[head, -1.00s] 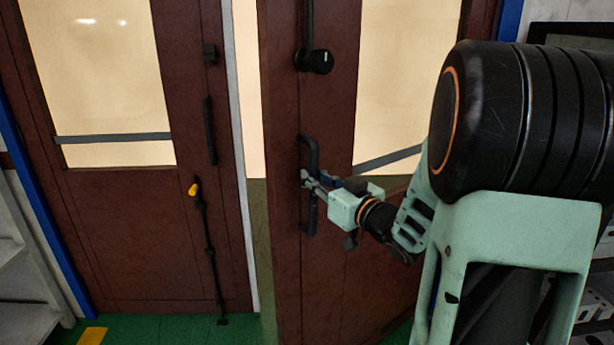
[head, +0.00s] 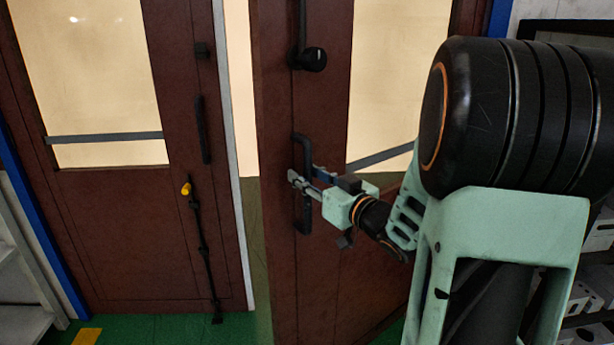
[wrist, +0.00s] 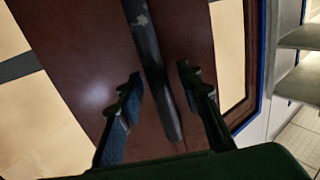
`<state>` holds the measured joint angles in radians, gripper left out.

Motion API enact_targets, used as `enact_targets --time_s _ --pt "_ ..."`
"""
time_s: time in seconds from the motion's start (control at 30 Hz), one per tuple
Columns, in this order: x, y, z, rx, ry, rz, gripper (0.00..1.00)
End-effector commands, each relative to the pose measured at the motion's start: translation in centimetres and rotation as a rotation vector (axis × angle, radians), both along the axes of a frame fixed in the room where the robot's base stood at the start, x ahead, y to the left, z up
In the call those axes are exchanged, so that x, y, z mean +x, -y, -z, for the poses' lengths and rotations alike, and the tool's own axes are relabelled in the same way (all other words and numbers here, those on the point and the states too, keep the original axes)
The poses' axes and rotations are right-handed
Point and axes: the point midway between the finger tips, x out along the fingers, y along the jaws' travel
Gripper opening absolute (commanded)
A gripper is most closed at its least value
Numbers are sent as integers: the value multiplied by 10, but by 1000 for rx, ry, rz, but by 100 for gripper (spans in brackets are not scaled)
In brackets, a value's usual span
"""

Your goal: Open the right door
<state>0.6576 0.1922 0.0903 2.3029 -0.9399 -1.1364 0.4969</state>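The right door (head: 275,200) is dark red-brown with a glazed panel and stands ajar, its free edge swung out from the left door. Its black pull handle (head: 304,215) is upright near that edge. My gripper (head: 303,182) is at the handle's middle. In the wrist view the handle (wrist: 155,75) runs between the two fingers of my gripper (wrist: 158,78), with a visible gap on each side. The fingers are apart, and I see no firm grip. A black knob (head: 313,59) sits above the handle.
The left door (head: 120,230) appears closed, with a black bar and yellow-tipped latch (head: 187,189). A gap shows between the doors. Shelves stand at the left (head: 25,290) and right edges. Green floor (head: 150,328) lies in front.

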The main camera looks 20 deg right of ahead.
Motion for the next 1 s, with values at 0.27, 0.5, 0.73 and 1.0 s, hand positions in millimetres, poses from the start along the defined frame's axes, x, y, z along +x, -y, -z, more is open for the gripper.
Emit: enact_targets --time_s 0.27,0.5,0.73,1.0 --pt "-21 6 -1 -1 0 3 33" --pt "-71 20 0 0 0 6 33" --pt "-106 28 -1 -1 1 3 33" --pt "-117 30 0 0 0 0 33"
